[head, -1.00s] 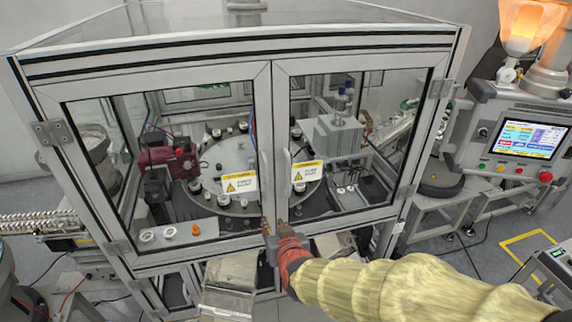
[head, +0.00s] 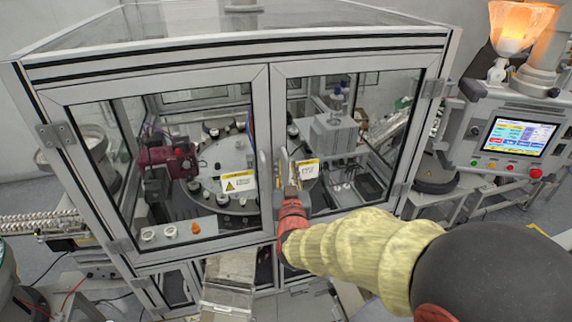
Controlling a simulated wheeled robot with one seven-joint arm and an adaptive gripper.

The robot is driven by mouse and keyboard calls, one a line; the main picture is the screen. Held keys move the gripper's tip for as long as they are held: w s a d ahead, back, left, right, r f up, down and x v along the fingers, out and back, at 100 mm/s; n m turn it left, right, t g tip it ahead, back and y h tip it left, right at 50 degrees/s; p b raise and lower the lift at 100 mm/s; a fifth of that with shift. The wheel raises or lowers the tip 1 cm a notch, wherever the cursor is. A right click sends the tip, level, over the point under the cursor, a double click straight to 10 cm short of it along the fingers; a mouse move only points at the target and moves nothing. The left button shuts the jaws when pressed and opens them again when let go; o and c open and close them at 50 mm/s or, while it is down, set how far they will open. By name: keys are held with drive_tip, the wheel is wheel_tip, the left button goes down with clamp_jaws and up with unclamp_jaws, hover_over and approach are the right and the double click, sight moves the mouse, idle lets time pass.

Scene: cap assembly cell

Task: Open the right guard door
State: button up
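The right guard door (head: 355,66) is a clear panel in a grey aluminium frame, and it stands shut beside the left guard door (head: 160,88). Its hinges (head: 434,88) are on its right side. A door handle (head: 284,165) shows on its left upright, partly covered by my gripper. My gripper (head: 290,172), with a red body and a yellow-sleeved arm behind it, is raised in front of this upright at the handle's height. Its fingers overlap the handle and the warning label. I cannot tell whether they touch the handle or how far apart they are.
Behind the doors is a round dial table (head: 210,190) with small parts. A control panel with a lit screen (head: 517,136) stands at the right, near the door's hinge side. An orange-lit lamp (head: 520,25) is above it. A metal chute (head: 230,280) juts out below the doors.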

drive_tip(key=shift+w, duration=0.65)
drive_tip(key=c, duration=0.3)
clamp_jaws()
